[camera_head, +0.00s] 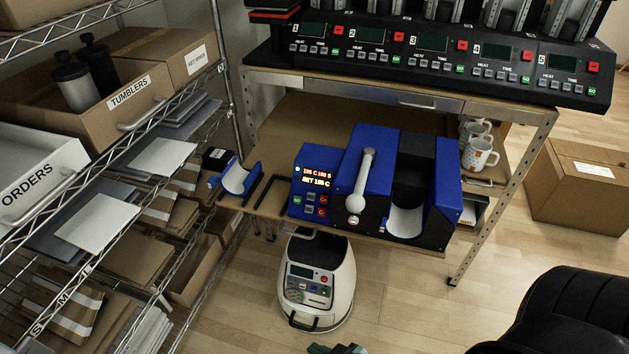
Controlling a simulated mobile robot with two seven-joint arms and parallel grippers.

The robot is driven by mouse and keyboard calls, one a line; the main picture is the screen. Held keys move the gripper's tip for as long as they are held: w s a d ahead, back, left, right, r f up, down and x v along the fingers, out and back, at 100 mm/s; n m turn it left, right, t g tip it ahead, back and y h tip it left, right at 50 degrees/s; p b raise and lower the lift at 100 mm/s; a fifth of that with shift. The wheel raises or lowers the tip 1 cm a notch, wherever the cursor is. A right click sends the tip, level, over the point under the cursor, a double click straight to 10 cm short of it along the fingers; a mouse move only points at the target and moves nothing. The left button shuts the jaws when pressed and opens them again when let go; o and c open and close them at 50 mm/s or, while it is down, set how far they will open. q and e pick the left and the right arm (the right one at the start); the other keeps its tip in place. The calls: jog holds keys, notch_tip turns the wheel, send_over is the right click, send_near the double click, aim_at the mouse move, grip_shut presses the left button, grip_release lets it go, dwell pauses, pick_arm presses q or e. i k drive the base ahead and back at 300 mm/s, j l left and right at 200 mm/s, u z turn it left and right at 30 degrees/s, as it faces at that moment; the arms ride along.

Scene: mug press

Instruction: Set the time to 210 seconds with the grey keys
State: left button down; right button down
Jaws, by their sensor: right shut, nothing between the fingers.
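The blue mug press (367,165) stands on the wooden bench. Its control box (308,188) is at its left end, with a small lit display (316,177). The display's upper line seems to read 195 C 195 S and the lower line SET 195 C; the digits are too small to be sure. Below it are small grey keys (310,197), with red keys to their right and a green key to their left. My left gripper is out of view.
A white floor machine (317,280) stands below the press. A wire shelf (165,180) with boxes is on the left. A long multi-station press (430,55) stands behind. Mugs (480,155) are right of the press. A blue cradle (239,180) lies left of it.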

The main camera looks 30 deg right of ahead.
aim_at(311, 195)
jog(key=z, duration=1.2)
